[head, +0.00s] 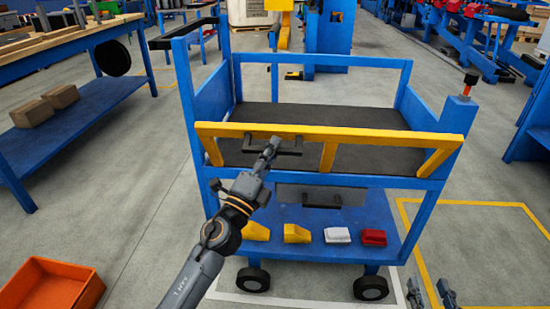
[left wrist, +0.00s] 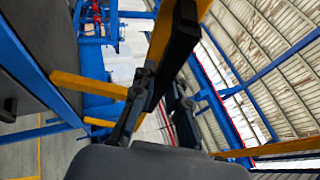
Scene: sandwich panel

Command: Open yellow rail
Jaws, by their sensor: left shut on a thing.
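The yellow rail (head: 360,137) spans the front of the blue cart (head: 425,210), with its side posts slanting down and inward to the cart frame. A black handle (head: 288,151) sits on its left half. My left gripper (head: 270,148) is shut on this handle. In the left wrist view the gripper's dark fingers (left wrist: 157,105) are around the black handle (left wrist: 181,42), beside the yellow rail (left wrist: 161,38). My right gripper (head: 431,292) is at the lower right edge, its two fingers apart and empty, away from the rail.
The cart's lower shelf (head: 290,215) holds two yellow pieces (head: 297,233), a white one (head: 337,235) and a red one (head: 373,237). A blue table (head: 80,115) stands left, and an orange bin (head: 50,287) lies at lower left. Floor in front of the cart is clear.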

